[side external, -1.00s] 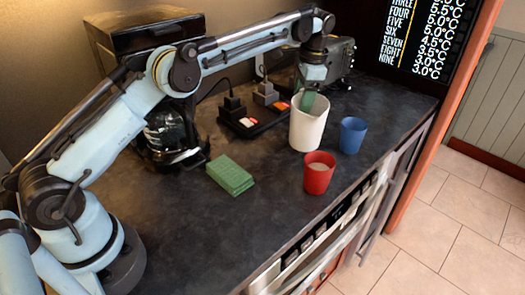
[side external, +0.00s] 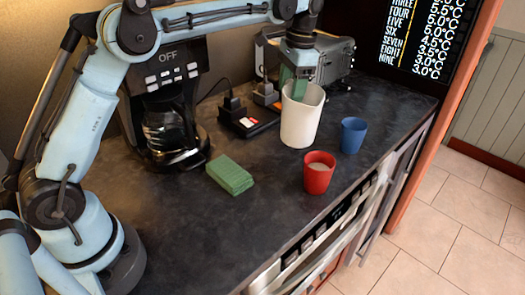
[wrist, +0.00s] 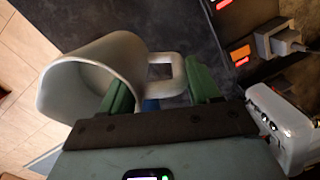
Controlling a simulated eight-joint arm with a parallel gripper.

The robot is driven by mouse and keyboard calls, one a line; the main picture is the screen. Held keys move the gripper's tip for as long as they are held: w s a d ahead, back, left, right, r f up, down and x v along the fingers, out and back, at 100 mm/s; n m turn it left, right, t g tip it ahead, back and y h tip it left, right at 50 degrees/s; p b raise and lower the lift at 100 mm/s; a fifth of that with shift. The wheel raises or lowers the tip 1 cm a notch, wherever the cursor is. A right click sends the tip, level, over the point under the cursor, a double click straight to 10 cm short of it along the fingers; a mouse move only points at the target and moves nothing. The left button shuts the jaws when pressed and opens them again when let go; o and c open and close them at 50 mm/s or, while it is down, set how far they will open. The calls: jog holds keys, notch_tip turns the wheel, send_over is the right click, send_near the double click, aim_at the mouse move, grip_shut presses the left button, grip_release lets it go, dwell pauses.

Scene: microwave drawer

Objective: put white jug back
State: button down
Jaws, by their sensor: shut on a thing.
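The white jug (side external: 299,122) stands upright, or nearly so, on the dark counter in the side view, behind the red cup. In the wrist view the white jug (wrist: 104,72) shows its open mouth at the left and its handle toward the middle. My gripper (wrist: 160,90) has its green fingers on both sides of the handle region and is shut on the jug. In the side view my gripper (side external: 293,84) points down at the jug's back left rim. The side view does not clearly show whether the jug's base touches the counter.
A red cup (side external: 319,176) with pale contents and a blue cup (side external: 352,137) stand close to the jug. A green block stack (side external: 230,175) lies to the left. A coffee maker (side external: 168,110) and a power strip (side external: 248,118) with plugs are behind. The front counter is clear.

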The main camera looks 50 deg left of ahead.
aim_at(285, 93)
jog(key=s+d+r+n, duration=0.15)
jog(key=s+n, duration=0.25)
jog(key=s, duration=1)
jog(key=shift+n+h, duration=0.4)
jog(key=shift+h, duration=0.2)
jog(key=w+d, duration=0.1)
jog(key=w, duration=0.3)
jog(key=w+d+r, duration=0.1)
jog(key=w, duration=0.2)
jog(key=shift+w+d, duration=0.1)
jog(key=shift+d, duration=0.25)
jog(key=shift+w+d+f, duration=0.15)
jog(key=shift+w+f, duration=0.05)
jog(key=shift+w, duration=0.35)
jog(key=w+a+f, duration=0.4)
jog(key=a+f, duration=0.6)
jog(key=f, duration=0.1)
jog(key=shift+w+a, duration=0.25)
jog(key=shift+w, duration=0.15)
jog(key=shift+f, duration=0.15)
jog(key=shift+c, duration=1.2)
grip_release()
